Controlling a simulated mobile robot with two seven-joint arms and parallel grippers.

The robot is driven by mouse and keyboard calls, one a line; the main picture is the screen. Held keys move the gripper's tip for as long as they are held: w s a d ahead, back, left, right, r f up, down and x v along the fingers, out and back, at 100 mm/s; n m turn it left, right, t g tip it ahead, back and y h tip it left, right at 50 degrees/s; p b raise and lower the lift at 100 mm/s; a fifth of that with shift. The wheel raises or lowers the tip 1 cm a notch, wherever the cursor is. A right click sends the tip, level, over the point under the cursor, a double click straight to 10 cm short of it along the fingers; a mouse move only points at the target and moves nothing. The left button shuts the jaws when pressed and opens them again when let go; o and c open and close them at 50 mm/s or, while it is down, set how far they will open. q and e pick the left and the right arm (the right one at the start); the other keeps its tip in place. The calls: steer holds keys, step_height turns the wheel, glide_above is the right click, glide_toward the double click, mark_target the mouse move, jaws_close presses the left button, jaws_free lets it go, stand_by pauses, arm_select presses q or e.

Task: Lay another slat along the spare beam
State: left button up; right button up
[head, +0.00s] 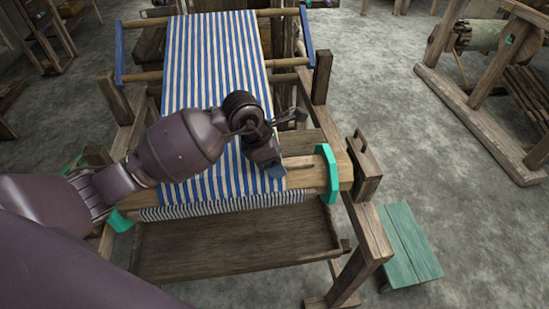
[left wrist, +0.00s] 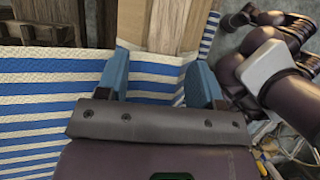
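The wooden beam (head: 305,177) at the front of the loom carries blue-and-white striped cloth (head: 213,60) and has green end pieces (head: 329,174). Its bare right part shows between the cloth and the green end. A thin brown strip (head: 298,163) lies along that bare part; I cannot tell whether it is a slat. My left gripper (head: 275,170) is low over the beam at the cloth's right edge. In the left wrist view its blue fingers (left wrist: 157,80) are apart, with cloth and bare wood (left wrist: 172,25) beyond them and nothing held visible. My right gripper is not seen.
A wooden board (head: 235,245) spans the loom below the beam. A green stool (head: 408,245) stands to the right of the loom. Another wooden frame (head: 480,120) stands at the far right. Grey floor between them is clear.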

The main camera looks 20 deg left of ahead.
arm_select(q)
steer(key=p+v, duration=0.1)
steer(key=v, duration=0.9)
steer(key=shift+r, duration=0.35)
